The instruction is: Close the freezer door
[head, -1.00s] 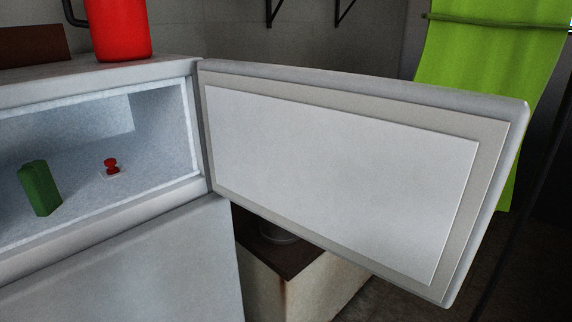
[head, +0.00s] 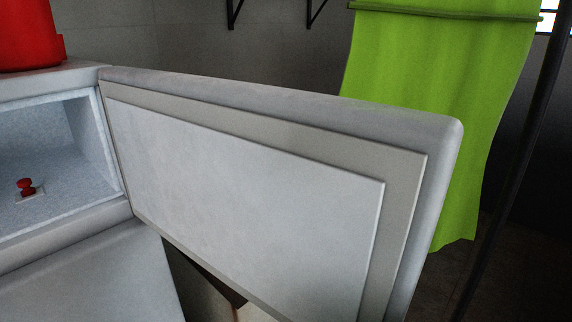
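The freezer door (head: 240,172) stands wide open in the head view. It is hinged at the right side of the freezer compartment and reaches out to the right. Its inner face, with a raised white panel, is toward me. The freezer compartment (head: 40,145) is at the left and partly out of the picture. A small red object (head: 26,187) on a white base lies inside it. Neither of my grippers is in the picture.
A red container (head: 28,35) stands on top of the freezer. The closed lower door (head: 90,275) is below the compartment. A green cloth (head: 440,90) hangs behind the freezer door, and a dark pole (head: 515,160) stands at the right.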

